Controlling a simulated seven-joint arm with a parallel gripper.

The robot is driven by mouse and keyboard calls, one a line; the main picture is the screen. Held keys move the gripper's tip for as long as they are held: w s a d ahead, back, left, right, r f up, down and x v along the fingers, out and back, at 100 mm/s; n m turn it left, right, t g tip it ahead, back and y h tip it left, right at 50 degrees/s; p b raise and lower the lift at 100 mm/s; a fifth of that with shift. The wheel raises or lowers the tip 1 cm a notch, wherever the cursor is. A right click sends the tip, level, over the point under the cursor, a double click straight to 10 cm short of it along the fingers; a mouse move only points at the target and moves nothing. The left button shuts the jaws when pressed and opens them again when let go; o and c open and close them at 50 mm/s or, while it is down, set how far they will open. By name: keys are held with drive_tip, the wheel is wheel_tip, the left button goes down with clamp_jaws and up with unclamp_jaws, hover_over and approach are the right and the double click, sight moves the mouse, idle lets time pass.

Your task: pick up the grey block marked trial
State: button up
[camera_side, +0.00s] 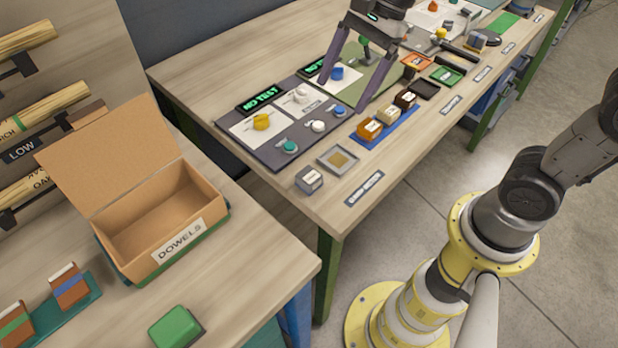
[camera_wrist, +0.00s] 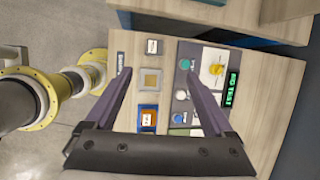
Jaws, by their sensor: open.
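A small grey block (camera_side: 309,179) with a pale label on top sits near the left front corner of the bench, in front of the dark test panel. In the wrist view the grey block (camera_wrist: 153,46) lies near the bench's end, beyond my fingertips. Its label is too small to read. My gripper (camera_side: 345,96) is above the bench at the far end of the test panel, well apart from the grey block. Its two purple fingers are wide apart with nothing between them; they also frame the wrist view (camera_wrist: 157,64).
A square grey tray (camera_side: 338,159) with a tan centre lies beside the grey block. Orange, cream and dark brown blocks stand on a blue mat (camera_side: 364,143). The test panel (camera_side: 262,155) carries coloured knobs. A cardboard dowels box (camera_side: 192,246) is on the nearer table, across a gap.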

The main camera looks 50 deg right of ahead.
drive_tip(key=g, duration=0.2)
approach(306, 177)
drive_tip(key=x, duration=0.8)
drive_tip(key=shift+f, duration=0.3)
clamp_jaws()
